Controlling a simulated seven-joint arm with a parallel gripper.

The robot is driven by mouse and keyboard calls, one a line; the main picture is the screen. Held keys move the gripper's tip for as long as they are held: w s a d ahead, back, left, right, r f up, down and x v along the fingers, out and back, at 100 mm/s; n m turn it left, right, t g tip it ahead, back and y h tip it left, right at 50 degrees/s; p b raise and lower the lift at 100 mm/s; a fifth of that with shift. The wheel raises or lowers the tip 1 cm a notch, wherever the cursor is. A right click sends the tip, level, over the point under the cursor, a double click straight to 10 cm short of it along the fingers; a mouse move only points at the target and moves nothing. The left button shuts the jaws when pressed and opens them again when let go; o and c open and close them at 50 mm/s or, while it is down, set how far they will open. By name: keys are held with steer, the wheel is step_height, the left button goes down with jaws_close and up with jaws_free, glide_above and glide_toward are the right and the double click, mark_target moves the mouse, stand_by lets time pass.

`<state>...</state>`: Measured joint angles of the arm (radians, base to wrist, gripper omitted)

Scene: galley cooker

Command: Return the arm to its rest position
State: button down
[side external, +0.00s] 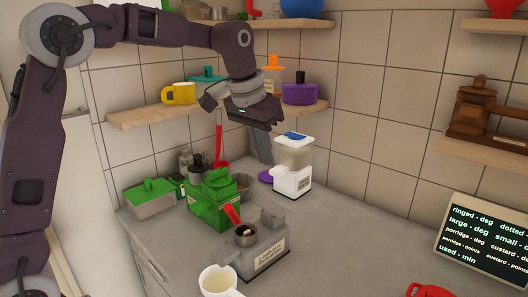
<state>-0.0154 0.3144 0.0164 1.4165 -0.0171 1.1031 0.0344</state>
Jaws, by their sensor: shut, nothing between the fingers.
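My gripper (262,122) hangs in the air in front of the tiled wall, above the worktop and near the lower shelf. Its fingers are shut with nothing visible between them.
The lower shelf (150,114) holds a yellow mug (178,94) and a purple pot (300,94) close to my gripper. A grey cooker (262,250) with a small pan and a cream jug (218,282) stand at the front. The worktop's right side is mostly clear.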

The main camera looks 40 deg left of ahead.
stand_by(0.4)
steer(key=s+r+t, duration=0.1)
steer(key=s+r, duration=0.2)
steer(key=s, duration=1.2)
steer(key=s+f, duration=0.3)
steer(key=s, duration=0.4)
steer(key=s+f+t, duration=0.1)
steer(key=s+f, duration=0.2)
steer(key=s, duration=0.5)
steer(key=shift+d+f, duration=0.3)
steer(key=shift+d, duration=0.15)
